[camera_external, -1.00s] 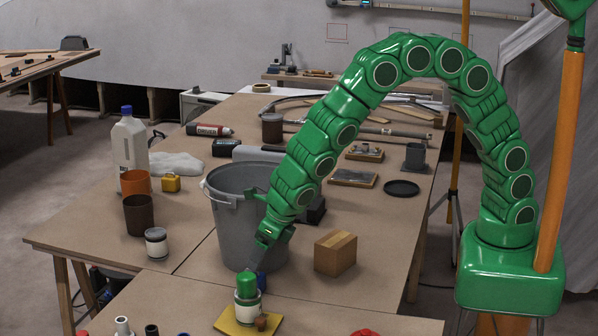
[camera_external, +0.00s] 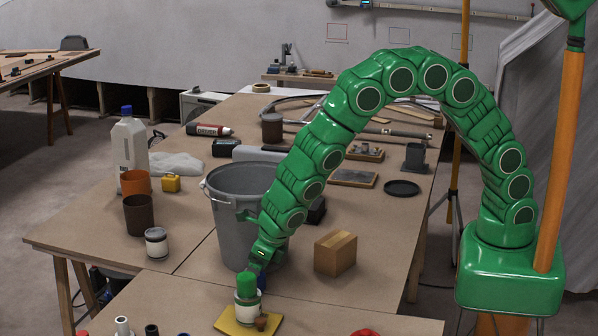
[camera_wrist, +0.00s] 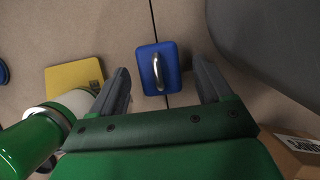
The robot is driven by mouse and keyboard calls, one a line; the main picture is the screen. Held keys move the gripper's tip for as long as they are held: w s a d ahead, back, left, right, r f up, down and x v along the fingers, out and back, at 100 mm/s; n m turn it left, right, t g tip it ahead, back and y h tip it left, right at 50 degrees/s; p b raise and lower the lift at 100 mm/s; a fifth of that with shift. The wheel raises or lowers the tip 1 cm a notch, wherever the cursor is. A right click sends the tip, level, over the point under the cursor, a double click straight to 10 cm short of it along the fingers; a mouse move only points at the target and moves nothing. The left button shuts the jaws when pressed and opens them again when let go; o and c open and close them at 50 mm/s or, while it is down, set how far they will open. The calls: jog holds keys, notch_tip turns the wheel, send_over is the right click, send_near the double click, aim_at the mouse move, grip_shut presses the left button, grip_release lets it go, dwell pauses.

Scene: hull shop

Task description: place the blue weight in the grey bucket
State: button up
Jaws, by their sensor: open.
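The blue weight (camera_wrist: 150,56) is a small block with a metal loop handle on top. In the wrist view it rests across a dark table seam, ahead of and between the two fingers. My gripper (camera_wrist: 162,82) is open and empty, and no finger is seen touching the weight. In the external view my gripper (camera_external: 257,264) is low, in front of the grey bucket, and only a bit of blue shows there behind a green-topped jar. The grey bucket (camera_external: 228,225) stands upright behind my gripper; its curved wall (camera_wrist: 275,40) fills the wrist view's upper right.
The green-topped jar (camera_external: 247,288) stands close beside my gripper on a yellow mat (camera_external: 230,322). Bare tabletop lies between the white jar and the mat.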

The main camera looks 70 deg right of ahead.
jog(key=shift+x, duration=1.45)
grip_shut()
jog(key=shift+r, duration=0.1)
notch_tip(320, 180, up, 28)
